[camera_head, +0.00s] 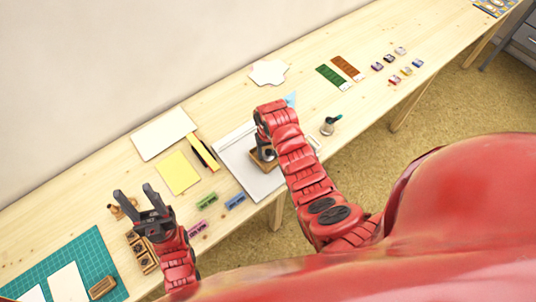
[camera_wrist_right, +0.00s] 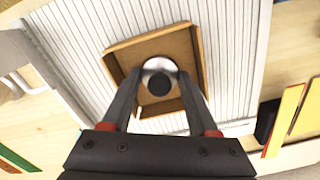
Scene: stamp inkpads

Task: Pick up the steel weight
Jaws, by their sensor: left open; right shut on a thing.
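The steel weight (camera_wrist_right: 159,66) is a round, shiny silver piece with a dark centre, seen in the right wrist view over a small brown open box (camera_wrist_right: 122,50). My right gripper (camera_wrist_right: 160,88) is shut on the weight, one finger on each side. I cannot tell whether the weight touches the bottom of the box. In the head view my right arm partly hides the weight and the box (camera_head: 259,163). My left gripper (camera_head: 136,193) is open and empty, above the table's front left part near the wooden stamp rack (camera_head: 137,243).
The box is over a white ribbed board (camera_head: 232,157). A green cutting mat (camera_head: 95,244) lies front left.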

